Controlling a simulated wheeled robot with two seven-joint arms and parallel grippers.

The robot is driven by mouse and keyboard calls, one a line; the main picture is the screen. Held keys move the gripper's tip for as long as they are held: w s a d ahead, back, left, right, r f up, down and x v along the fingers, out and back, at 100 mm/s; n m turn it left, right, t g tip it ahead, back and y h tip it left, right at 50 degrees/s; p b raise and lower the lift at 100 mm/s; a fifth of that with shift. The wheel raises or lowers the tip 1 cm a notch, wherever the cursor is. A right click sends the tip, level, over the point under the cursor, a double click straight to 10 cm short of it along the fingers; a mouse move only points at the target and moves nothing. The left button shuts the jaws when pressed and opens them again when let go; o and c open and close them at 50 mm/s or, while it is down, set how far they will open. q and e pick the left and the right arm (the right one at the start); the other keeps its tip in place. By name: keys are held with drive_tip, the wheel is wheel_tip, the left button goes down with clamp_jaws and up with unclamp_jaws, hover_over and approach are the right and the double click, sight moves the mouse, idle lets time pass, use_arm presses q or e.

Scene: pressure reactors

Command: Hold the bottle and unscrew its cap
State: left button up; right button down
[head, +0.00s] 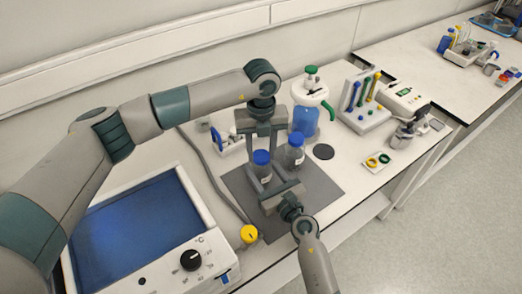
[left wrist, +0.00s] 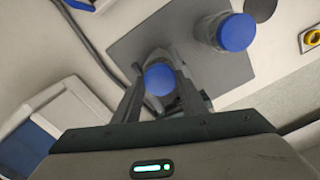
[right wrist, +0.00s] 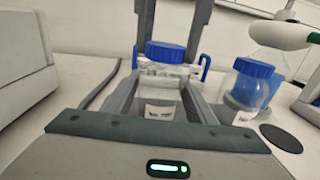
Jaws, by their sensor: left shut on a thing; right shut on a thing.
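A clear bottle (head: 264,174) with a blue cap (head: 262,157) stands upright on a dark grey mat (head: 318,187). My right gripper (head: 266,177) comes in low from the front and is shut on the bottle's body; in the right wrist view the labelled glass (right wrist: 160,112) is between its fingers. My left gripper (head: 262,154) reaches down from above and is shut on the cap, which shows between its fingers in the left wrist view (left wrist: 159,79). The thread under the cap is hidden, so I cannot tell how far it is turned.
A second blue-capped bottle (head: 294,152) stands close on the right.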

sight(261, 155)
use_arm(q)
drive_tip(key=n, duration=0.4)
drive_tip(key=shift+n, duration=0.4)
drive_tip(key=n, duration=0.4)
drive_tip(key=shift+n, duration=0.4)
drive_tip(key=shift+r, duration=0.4)
drive_tip(key=shift+r, duration=0.65)
drive_tip(key=shift+r, duration=0.15)
drive_tip(key=shift+r, duration=1.95)
